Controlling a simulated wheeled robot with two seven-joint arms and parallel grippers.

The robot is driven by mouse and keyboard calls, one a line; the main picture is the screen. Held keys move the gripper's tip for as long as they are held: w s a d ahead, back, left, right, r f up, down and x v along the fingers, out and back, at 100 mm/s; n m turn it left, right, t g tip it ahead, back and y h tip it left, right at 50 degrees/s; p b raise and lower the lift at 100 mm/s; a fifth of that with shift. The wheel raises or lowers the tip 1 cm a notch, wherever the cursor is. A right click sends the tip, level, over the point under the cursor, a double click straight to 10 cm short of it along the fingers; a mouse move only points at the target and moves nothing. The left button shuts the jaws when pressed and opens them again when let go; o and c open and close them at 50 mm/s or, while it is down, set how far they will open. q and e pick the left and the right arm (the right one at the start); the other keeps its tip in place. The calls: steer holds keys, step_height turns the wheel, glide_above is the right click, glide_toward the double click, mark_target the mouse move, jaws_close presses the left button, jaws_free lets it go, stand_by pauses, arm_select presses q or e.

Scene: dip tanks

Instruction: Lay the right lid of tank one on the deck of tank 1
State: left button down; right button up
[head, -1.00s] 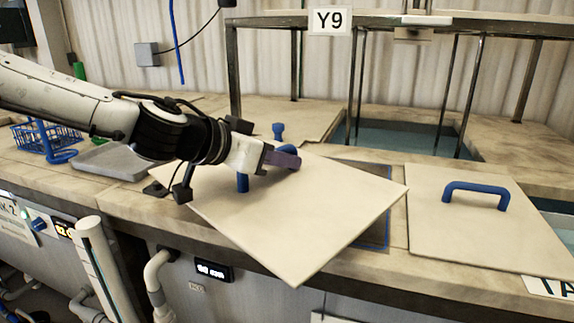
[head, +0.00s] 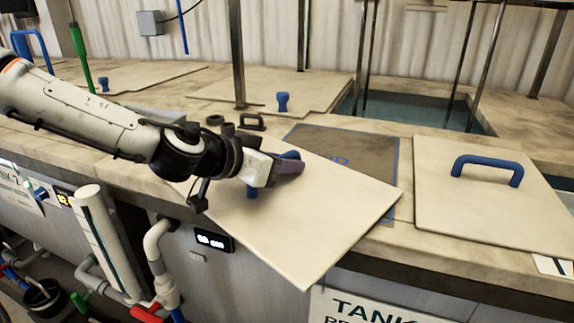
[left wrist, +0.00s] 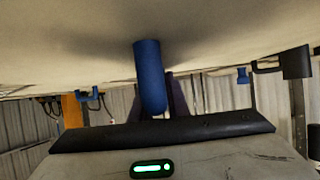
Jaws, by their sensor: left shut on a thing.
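My left gripper (head: 280,168) is shut on the blue handle (head: 291,154) of a square cream lid (head: 320,215). The lid is turned at an angle, and one corner reaches out past the deck's front edge. It overlaps part of a dark, blue-outlined patch (head: 345,147) on the deck (head: 440,243). I cannot tell whether the lid touches the deck. In the left wrist view the blue handle (left wrist: 149,75) shows against the lid's face (left wrist: 80,35). My right gripper is not in view.
Another cream lid (head: 480,212) with a blue handle lies to the right. Small black fittings (head: 251,121) and a blue knob (head: 282,102) are behind the held lid. Metal posts (head: 237,55) and an open tank with water (head: 420,110) stand further back.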

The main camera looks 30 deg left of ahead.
arm_select(q)
steer(key=shift+w+r, duration=0.1)
steer(key=shift+r, duration=0.05)
steer(key=c, duration=1.7)
jaws_free()
steer(key=shift+f, duration=0.2)
